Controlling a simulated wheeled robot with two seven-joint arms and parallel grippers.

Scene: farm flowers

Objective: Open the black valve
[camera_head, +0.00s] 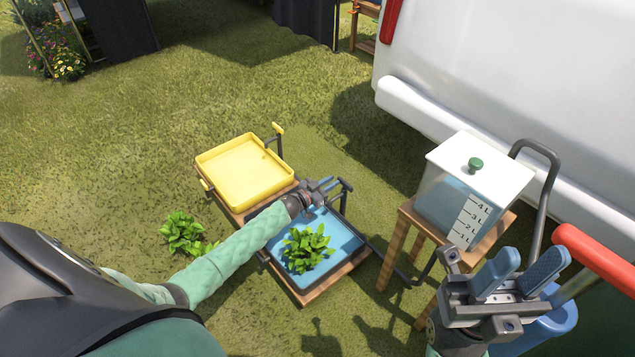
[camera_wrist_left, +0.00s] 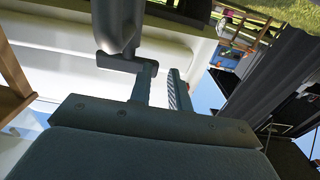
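The black valve (camera_head: 343,186) stands on a dark pipe at the far right corner of the blue tray (camera_head: 350,243). In the left wrist view, a dark pipe with a short crossbar (camera_wrist_left: 125,62) rises close to my left finger tips, overlapping one finger. I cannot tell whether they touch. My left gripper (camera_head: 327,186) is beside the valve, with a gap between its fingers (camera_wrist_left: 162,85) and nothing visibly clamped. My right gripper (camera_head: 520,275) is open and empty, at the lower right in front of the water tank's stand.
A clear water tank (camera_head: 450,205) with a white lid stands on a wooden stool (camera_head: 393,250). A yellow tray (camera_head: 243,172) with a yellow valve (camera_head: 277,131) adjoins the blue one. A white vehicle (camera_head: 500,70) fills the upper right. Grass is open at left.

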